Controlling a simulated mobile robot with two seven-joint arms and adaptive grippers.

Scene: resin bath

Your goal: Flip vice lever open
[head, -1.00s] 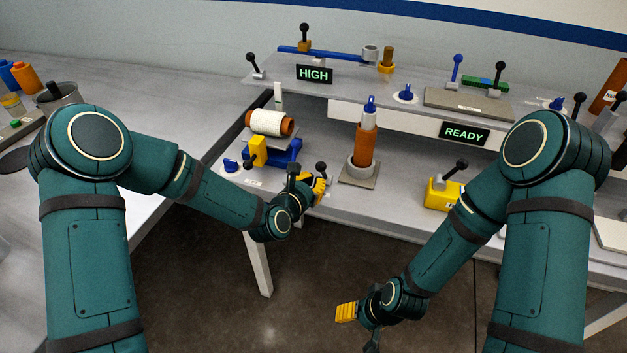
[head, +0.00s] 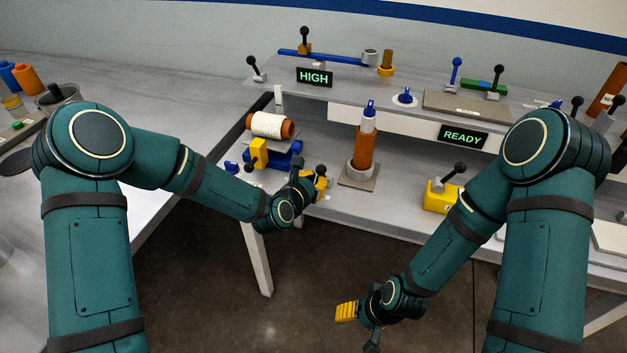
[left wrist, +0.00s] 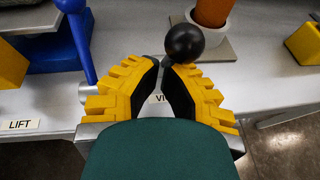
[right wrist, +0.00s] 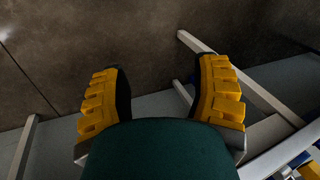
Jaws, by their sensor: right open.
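The vice lever shows as a black ball knob (head: 320,170) at the front edge of the lower bench shelf. The ball (left wrist: 184,42) is large in the left wrist view, just beyond my left fingertips. My left gripper (left wrist: 165,66) has its yellow fingers drawn together at the tips, around what looks like the lever's stem just under the ball. The stem is mostly hidden by the fingers. Part of a label reading "VI" (left wrist: 157,99) shows between them. My right gripper (right wrist: 160,80) is open and empty, low over the floor in front of the bench.
A blue stand holding a white-wound orange spool (head: 270,125) is left of the lever. An orange cylinder (head: 364,148) stands on a plate to its right. A yellow block with a black lever (head: 440,195) is further right. Signs read HIGH (head: 314,77) and READY (head: 463,137).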

